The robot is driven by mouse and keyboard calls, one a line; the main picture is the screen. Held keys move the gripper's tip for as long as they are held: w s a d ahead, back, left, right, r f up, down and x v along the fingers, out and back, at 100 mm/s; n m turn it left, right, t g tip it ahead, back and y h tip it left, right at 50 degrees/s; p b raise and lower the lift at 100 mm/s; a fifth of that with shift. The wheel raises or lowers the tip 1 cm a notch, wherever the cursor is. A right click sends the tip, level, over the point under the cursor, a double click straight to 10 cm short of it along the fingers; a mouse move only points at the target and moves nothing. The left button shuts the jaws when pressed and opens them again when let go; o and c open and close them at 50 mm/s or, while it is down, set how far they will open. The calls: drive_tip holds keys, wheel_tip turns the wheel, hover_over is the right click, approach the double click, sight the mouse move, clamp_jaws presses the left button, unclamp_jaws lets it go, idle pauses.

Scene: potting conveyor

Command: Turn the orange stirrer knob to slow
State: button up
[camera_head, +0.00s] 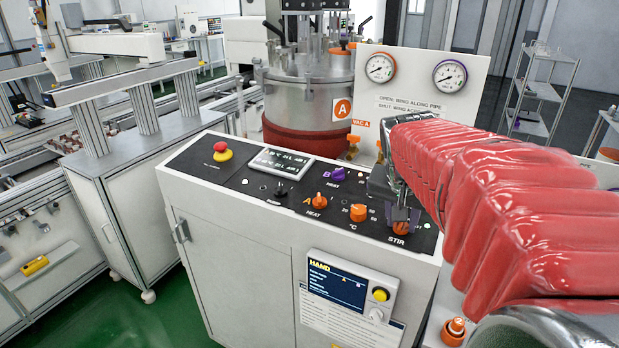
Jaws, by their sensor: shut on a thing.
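The orange stirrer knob (401,229) is on the black sloping panel, near its front right, above the label STIR. My gripper (403,216) points down at it and is shut on it. The fingers hide the upper part of the knob, so its pointer and setting cannot be read. My arm in its red ribbed sleeve comes in from the right and covers the panel's right end.
Orange HEAT knob (319,201), orange °C knob (358,213) and purple HEAT knob (337,173) stand left of my gripper. A red emergency button (221,148) is at the panel's far left. Behind stand a steel vessel (300,95) and a gauge board (415,80).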

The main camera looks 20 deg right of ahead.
drive_tip(key=shift+a, duration=0.15)
drive_tip(key=o, duration=1)
drive_tip(key=shift+o, duration=0.2)
drive_tip(key=v, duration=1.3)
drive_tip(key=shift+s+r, duration=0.15)
drive_tip(key=shift+r, duration=0.2)
drive_tip(key=shift+a, duration=0.1)
